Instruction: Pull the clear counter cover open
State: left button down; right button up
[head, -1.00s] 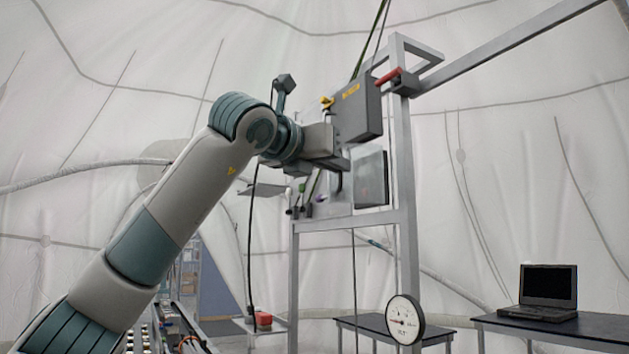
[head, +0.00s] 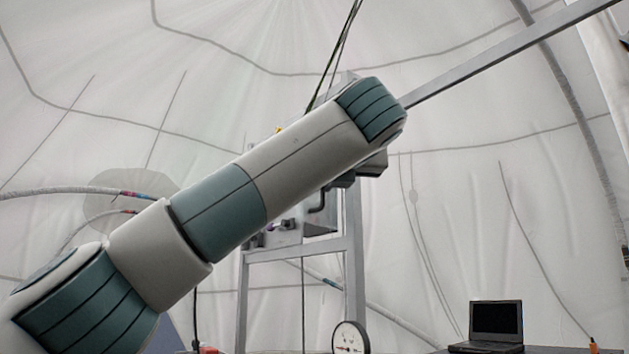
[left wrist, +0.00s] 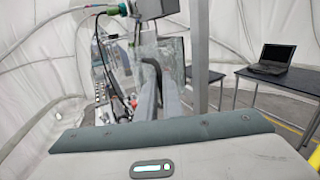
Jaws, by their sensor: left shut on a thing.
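In the left wrist view my left gripper (left wrist: 158,97) points at the tower, its two long grey fingers close together. They are shut on a dark bent handle (left wrist: 151,66). Behind the handle is a pale, see-through panel, the clear cover (left wrist: 172,50); its edges are hard to make out. In the head view my left forearm crosses the picture and hides the gripper and much of the tower front. A dark bent bar (head: 318,199), apparently the handle, shows below the forearm. I cannot tell how far the cover stands open. My right gripper is in neither view.
The grey tower frame (head: 354,255) stands behind my arm, with a long beam (head: 510,52) running up right. A round gauge (head: 349,340) is low by its post. A laptop (head: 496,322) stands on a table at right. White tent walls surround everything.

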pick_arm(q)
jog(key=shift+w+d+y, duration=0.1)
jog(key=shift+y, duration=0.2)
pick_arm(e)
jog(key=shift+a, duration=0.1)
pick_arm(q)
jog(key=c, duration=2)
grip_release()
jog(key=shift+w, duration=0.1)
jog(key=shift+o, duration=0.4)
jog(key=shift+w+d+f, duration=0.2)
jog(key=shift+w+d, duration=0.1)
jog(key=shift+w, duration=0.05)
jog(key=shift+s+a, duration=0.2)
jog(key=shift+s, duration=0.05)
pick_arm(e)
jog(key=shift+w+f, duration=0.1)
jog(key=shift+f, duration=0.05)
pick_arm(q)
jog(key=shift+d, duration=0.1)
